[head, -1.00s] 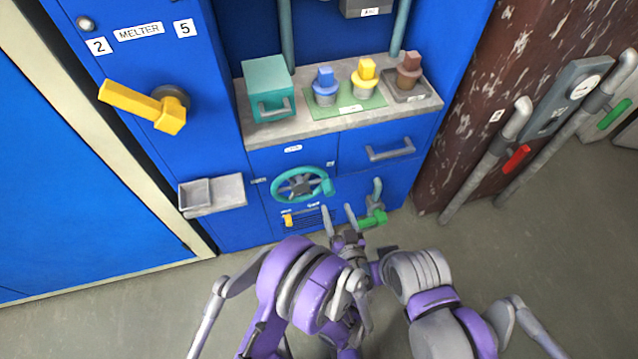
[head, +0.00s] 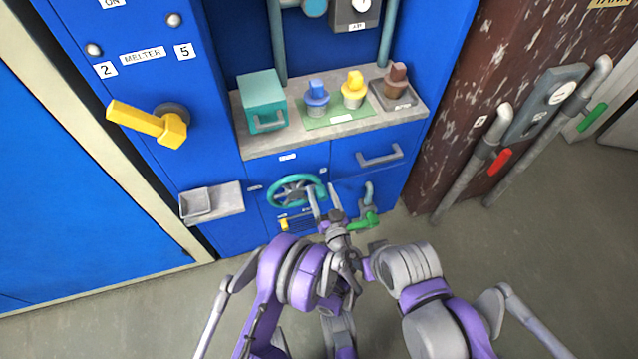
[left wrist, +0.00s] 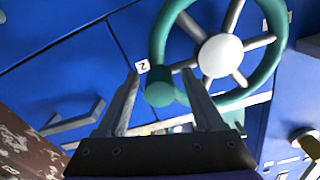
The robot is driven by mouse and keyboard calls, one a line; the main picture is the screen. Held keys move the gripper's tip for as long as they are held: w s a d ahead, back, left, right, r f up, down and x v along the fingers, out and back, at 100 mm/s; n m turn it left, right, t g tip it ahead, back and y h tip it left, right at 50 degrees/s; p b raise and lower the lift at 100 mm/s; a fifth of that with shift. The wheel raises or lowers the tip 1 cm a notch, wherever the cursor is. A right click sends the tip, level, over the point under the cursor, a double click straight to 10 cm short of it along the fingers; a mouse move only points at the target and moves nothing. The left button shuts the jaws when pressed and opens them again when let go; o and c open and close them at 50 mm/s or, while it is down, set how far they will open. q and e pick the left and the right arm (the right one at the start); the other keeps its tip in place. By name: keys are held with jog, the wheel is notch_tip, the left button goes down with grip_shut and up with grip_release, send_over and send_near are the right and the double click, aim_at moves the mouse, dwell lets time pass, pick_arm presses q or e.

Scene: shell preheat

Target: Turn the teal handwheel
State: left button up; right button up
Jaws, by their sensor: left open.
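The teal handwheel (head: 296,189) is on the blue front below the counter, with a grey hub, grey spokes and a teal knob on its rim. In the left wrist view the wheel (left wrist: 271,75) fills the upper right, and its knob (left wrist: 160,88) appears between my left fingertips. My left gripper (head: 322,188) is open at the wheel's right side; its two fingers (left wrist: 160,74) stand apart. I cannot tell whether they touch the knob. My right arm is folded at the lower right; its fingers cannot be made out.
A green-handled valve (head: 364,221) is close to the right of my left gripper. A yellow lever (head: 284,224) sits below the wheel. A drawer handle (head: 380,157) is above right, and a grey tray (head: 197,203) juts out at left. The counter (head: 262,143) overhangs above.

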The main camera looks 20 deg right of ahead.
aim_at(320, 185)
pick_arm(q)
jog(key=shift+w, duration=1.5)
grip_shut()
jog(key=shift+d, duration=0.1)
